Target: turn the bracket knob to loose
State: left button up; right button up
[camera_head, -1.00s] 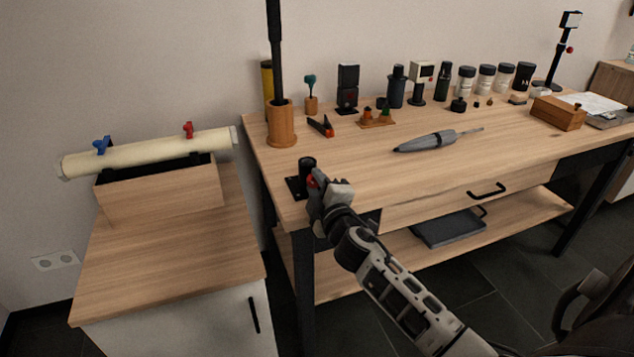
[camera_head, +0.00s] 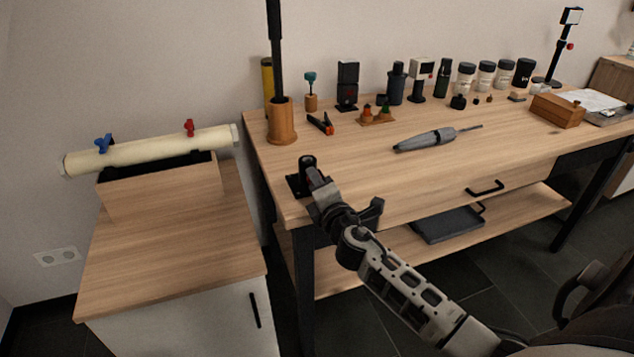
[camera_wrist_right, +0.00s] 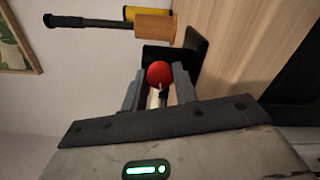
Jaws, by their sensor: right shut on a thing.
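The black bracket (camera_head: 296,185) stands at the front left corner of the wooden workbench, with a dark upright holder on its base plate. Its red knob (camera_wrist_right: 160,73) shows as a round red ball in the right wrist view, between the two grey fingers. My right gripper (camera_head: 315,180) reaches the bracket from the front right and is shut on the knob. The gripper hides most of the knob in the head view. In the right wrist view the black bracket (camera_wrist_right: 190,52) is just beyond the knob. My left gripper is out of view.
A wooden cup (camera_head: 282,125) with a tall black pole stands behind the bracket. An orange and black clamp (camera_head: 321,124) and a grey pen-like tool (camera_head: 425,139) lie farther back. A side cabinet (camera_head: 170,270) with a cream tube (camera_head: 150,151) is at the left.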

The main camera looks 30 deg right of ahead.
dwell(0.4)
jog(key=o, duration=1)
jog(key=shift+c, duration=0.2)
